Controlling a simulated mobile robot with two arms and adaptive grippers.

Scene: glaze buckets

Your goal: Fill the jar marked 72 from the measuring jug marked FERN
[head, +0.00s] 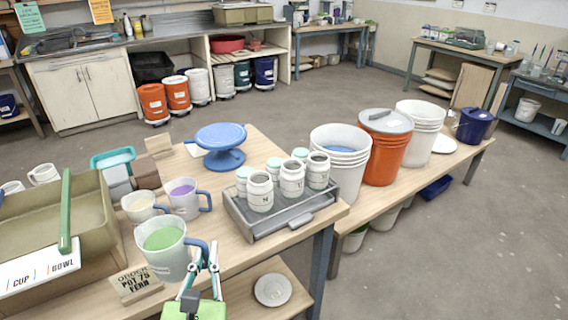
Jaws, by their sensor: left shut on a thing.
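A grey-white measuring jug (160,258) with green glaze in it stands upright near the front of the wooden table; I cannot read a FERN mark on it. My left gripper (204,257) is shut on the jug's blue-grey handle, at its right side. I cannot tell whether the jug's base touches the table. Several small white jars (291,181) stand on a grey tray (268,228) to the right; their marks are too small to read, so I cannot pick out 72. An order card (136,283) beside the jug names FERN and a pot number that looks like 75. My right gripper is not in view.
A jug with purple glaze (184,203) and a pale jug (142,206) stand just behind. A blue turntable (221,146) is beyond them. A large olive basin (95,235) fills the left. White buckets (341,165) and an orange bucket (386,150) stand right of the tray.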

